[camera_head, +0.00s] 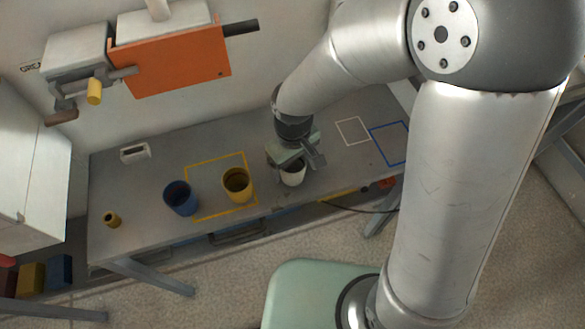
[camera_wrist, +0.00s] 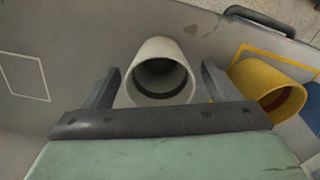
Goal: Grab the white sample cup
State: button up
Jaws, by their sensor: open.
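The white sample cup (camera_head: 293,173) stands upright on the grey bench, partly hidden by my gripper in the head view. In the wrist view the white cup (camera_wrist: 161,72) sits between my two fingers, with its open mouth facing the camera and its inside dark. My gripper (camera_wrist: 157,86) is open, with one finger on each side of the cup. A gap shows on the right side; on the left the finger is close to the cup wall, and I cannot tell whether it touches. In the head view my gripper (camera_head: 296,160) is over the cup.
A yellow cup (camera_head: 238,185) stands left of the white cup, at the yellow outlined square; a blue cup (camera_head: 181,197) is farther left. White and blue outlines at right are empty.

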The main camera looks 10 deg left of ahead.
aim_at(292, 169)
notch_tip(292, 169, down, 3)
jog(key=shift+a+f, duration=0.1)
jog(key=c, duration=1.1)
jog(key=shift+o, duration=0.2)
jog(key=shift+w, duration=0.1)
